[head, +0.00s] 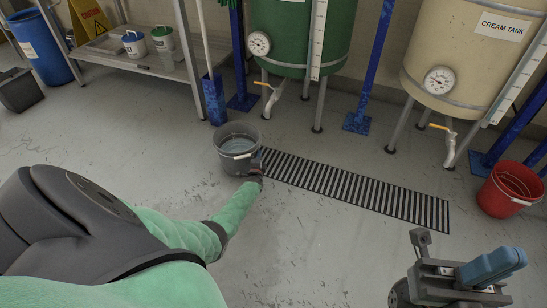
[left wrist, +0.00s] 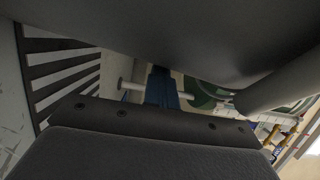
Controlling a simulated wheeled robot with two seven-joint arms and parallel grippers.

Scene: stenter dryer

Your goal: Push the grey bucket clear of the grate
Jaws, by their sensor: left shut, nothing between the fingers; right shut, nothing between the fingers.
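The grey bucket (head: 237,148) stands upright on the floor at the left end of the dark slatted grate (head: 360,188). Its right side meets or overlaps the grate's end in the head view; I cannot tell if its base is on the slats. My left gripper (head: 254,174) is low at the bucket's front right side, shut and empty, touching it or very close. In the left wrist view, grate slats (left wrist: 62,72) show at the left, and a large dark grey surface close to the lens hides much. My right gripper (head: 460,280) is shut and empty at the lower right, away from the bucket.
The green tank (head: 300,35) and cream tank (head: 465,50) stand on legs behind the grate. A red bucket (head: 510,188) is at the right. Floor left of the grey bucket is clear.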

